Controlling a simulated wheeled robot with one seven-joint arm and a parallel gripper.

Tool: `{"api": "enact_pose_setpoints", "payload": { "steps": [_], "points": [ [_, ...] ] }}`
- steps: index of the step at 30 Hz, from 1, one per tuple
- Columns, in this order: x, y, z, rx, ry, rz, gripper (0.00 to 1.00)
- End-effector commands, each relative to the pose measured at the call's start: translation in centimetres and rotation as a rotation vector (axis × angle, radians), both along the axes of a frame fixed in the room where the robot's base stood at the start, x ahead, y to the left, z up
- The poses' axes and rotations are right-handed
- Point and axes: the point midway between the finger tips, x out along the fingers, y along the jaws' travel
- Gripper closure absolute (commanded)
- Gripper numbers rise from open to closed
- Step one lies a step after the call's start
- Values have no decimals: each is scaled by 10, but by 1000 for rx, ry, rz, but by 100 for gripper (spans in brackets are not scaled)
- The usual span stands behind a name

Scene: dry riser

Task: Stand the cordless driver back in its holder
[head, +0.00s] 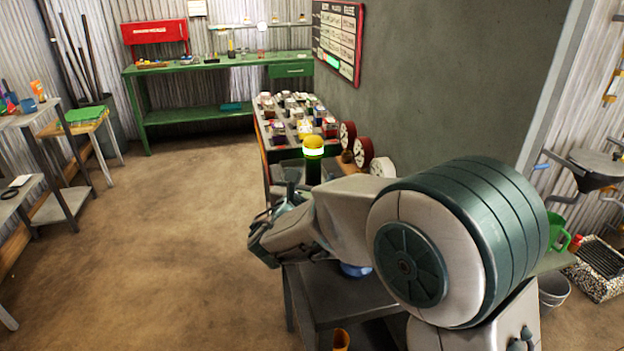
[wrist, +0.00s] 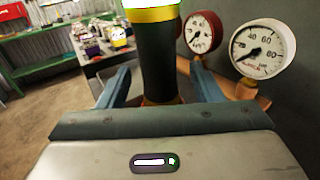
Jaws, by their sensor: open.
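My gripper (wrist: 161,70) is open, with a blue finger on either side of a dark upright cylinder (wrist: 160,55) in the wrist view. The cylinder has a yellow band and a glowing white-green band; in the head view it (head: 313,170) also shows a yellow domed top. A gap shows beside it, at least on the left. I cannot tell whether this cylinder is the cordless driver. Its lower end is largely hidden by my gripper. I cannot make out the holder for certain in either view.
Gauges (head: 362,151) stand right of the cylinder, close to my right finger in the wrist view. Behind is a table of small boxes (head: 304,118). A green workbench (head: 215,66) lines the back wall. A grey table (head: 335,300) is below my arm.

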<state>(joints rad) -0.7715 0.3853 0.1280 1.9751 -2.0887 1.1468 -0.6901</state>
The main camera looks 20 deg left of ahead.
Motion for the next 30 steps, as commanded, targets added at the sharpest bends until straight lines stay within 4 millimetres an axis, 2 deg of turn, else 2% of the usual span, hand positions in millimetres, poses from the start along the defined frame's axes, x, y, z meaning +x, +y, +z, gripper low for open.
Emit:
{"api": "enact_pose_setpoints", "payload": {
  "steps": [5,12,18,24,30],
  "points": [
    [-24,2,1,1,-2,4,41],
    [-80,3,2,1,-2,6,41],
    [-117,4,2,0,-3,3,41],
    [-134,4,2,0,-3,2,41],
    [-136,4,2,1,-3,1,41]
  ]
}}
